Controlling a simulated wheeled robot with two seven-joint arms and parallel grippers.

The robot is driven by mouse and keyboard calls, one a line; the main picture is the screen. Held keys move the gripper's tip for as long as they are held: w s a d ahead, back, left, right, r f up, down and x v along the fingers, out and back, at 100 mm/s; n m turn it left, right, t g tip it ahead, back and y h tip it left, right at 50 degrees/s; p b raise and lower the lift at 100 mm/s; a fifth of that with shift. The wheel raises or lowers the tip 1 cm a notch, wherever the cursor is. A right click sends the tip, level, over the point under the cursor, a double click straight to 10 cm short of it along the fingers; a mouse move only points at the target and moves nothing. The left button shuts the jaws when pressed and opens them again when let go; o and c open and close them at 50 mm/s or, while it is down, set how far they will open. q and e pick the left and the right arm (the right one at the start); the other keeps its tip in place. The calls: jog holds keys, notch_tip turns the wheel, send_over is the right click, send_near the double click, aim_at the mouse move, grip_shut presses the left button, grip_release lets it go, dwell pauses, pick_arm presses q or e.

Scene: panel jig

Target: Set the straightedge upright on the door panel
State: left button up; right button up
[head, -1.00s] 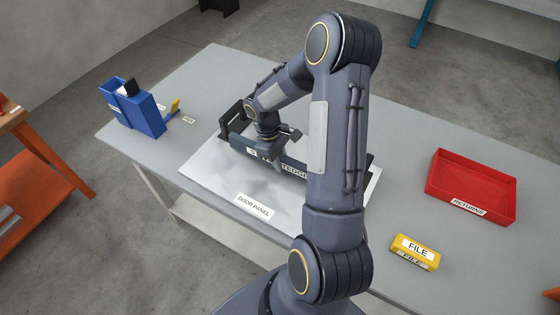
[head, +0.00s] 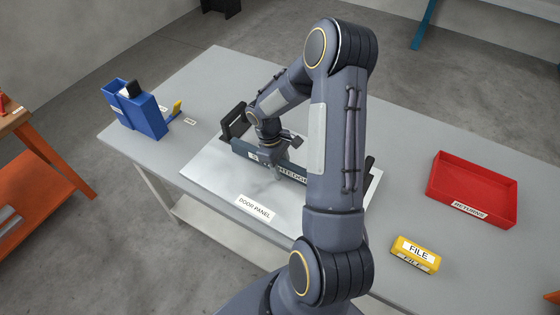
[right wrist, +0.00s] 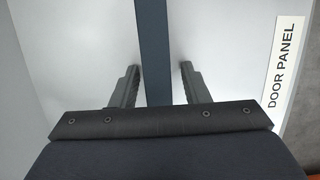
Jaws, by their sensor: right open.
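The dark blue straightedge (head: 241,147) is on the pale door panel (head: 212,172) and appears to stand on its long edge, its white label facing the front. My arm hides part of it in the head view. My right gripper (head: 274,168) is over its middle, pointing down. In the right wrist view the straightedge (right wrist: 155,50) runs as a narrow bar between the two open fingers (right wrist: 158,72), with gaps showing beside it. My left gripper is not in view.
Black uprights stand near the straightedge's left end (head: 232,121) and right end (head: 369,165). A blue holder (head: 147,117) stands at the table's left. A yellow file block (head: 416,254) and a red returns tray (head: 433,183) are at the right. The grey table (head: 215,75) is clear at the back.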

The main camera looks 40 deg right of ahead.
jog(key=b+v, duration=0.1)
jog(key=v, duration=1.1)
jog(key=s+a+r+m+t+y, duration=0.2)
jog(key=s+a+r+t, duration=0.2)
jog(key=s+a+r, duration=0.45)
jog(key=s+a+r+m+t+y, duration=0.1)
jog(key=s+a+m+t+y, duration=0.1)
jog(key=s+a, duration=0.6)
jog(key=shift+s+a+m+t+y, duration=0.3)
jog(key=shift+a+m+t, duration=0.2)
jog(key=shift+a+t, duration=0.55)
jog(key=shift+d+r, duration=0.15)
